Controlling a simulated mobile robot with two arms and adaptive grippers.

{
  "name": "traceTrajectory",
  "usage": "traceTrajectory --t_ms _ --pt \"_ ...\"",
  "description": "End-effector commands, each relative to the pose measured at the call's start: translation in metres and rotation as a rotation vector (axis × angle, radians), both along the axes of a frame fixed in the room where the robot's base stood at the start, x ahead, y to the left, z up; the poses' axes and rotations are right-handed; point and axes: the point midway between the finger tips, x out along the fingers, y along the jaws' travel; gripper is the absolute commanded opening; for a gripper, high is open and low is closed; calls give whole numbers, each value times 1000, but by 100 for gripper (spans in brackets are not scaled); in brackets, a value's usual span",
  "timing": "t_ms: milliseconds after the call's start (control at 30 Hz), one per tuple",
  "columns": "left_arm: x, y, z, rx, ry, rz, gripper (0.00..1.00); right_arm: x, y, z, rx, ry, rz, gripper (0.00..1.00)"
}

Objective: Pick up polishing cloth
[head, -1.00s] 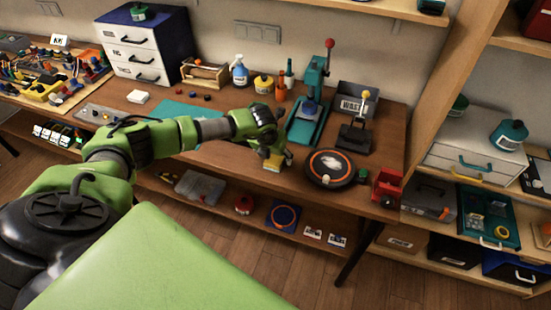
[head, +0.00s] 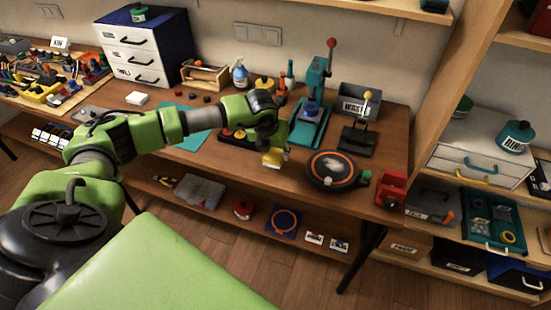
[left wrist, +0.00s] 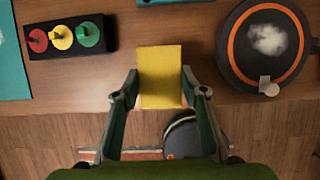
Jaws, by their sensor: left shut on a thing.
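The polishing cloth is a yellow rectangular piece (left wrist: 160,76), held between the fingertips of my left gripper (left wrist: 160,92) in the left wrist view. In the head view the yellow cloth (head: 273,158) hangs under my left gripper (head: 275,148) near the bench's front edge. It lies left of the black round disc with the orange ring (head: 333,168). The same disc shows at the upper right of the left wrist view (left wrist: 268,45). I cannot tell how far the cloth is above the bench. My right gripper is in neither view.
A black block with red, yellow and green knobs (left wrist: 62,37) stands left of the cloth. A teal press (head: 312,110), a waste bin (head: 358,101) and a red object (head: 391,188) stand on the bench (head: 225,165). A teal mat (head: 190,138) lies further left.

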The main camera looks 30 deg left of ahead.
Motion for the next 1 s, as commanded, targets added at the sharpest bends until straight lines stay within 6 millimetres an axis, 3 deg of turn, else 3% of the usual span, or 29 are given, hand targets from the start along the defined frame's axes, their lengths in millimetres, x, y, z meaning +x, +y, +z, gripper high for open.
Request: traceTrajectory --t_ms 167,500,700,1000 --pt "-27 -16 36 2 -8 -3 22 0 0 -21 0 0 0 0" --pt "-82 -51 64 1 -5 -1 22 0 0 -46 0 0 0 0" --pt "-97 -61 74 0 -4 0 22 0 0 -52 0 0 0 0" --pt "-100 -62 76 0 -3 2 22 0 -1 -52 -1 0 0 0"
